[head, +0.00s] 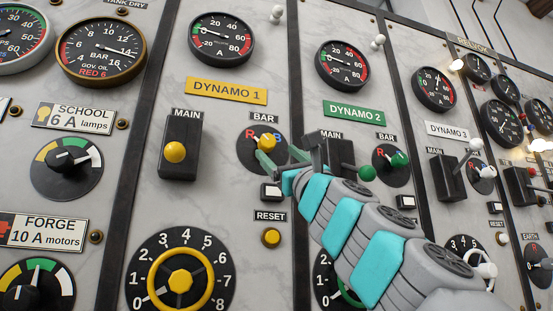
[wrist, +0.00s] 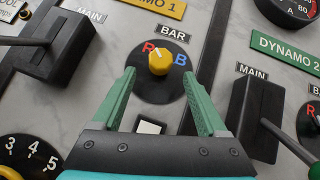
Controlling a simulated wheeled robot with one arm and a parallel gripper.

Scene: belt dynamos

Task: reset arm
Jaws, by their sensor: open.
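My gripper (head: 273,151) is open in front of the DYNAMO 1 panel, at its BAR selector. In the wrist view, the green fingers of my gripper (wrist: 157,72) stand on either side of the lower part of the yellow BAR knob (wrist: 159,62), with nothing held. The knob also shows in the head view (head: 266,142), between the letters R and B; its pointer leans towards R. I cannot tell whether the fingers touch the knob or its black dial. My arm reaches in from the lower right and hides part of the DYNAMO 2 panel.
Close by are the DYNAMO 1 MAIN switch (head: 181,130) on the left and the DYNAMO 2 MAIN switch (wrist: 257,118) on the right, its lever sticking out. A white square button (wrist: 150,127) and the yellow RESET button (head: 271,237) sit below. A yellow handwheel (head: 181,281) is lower left.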

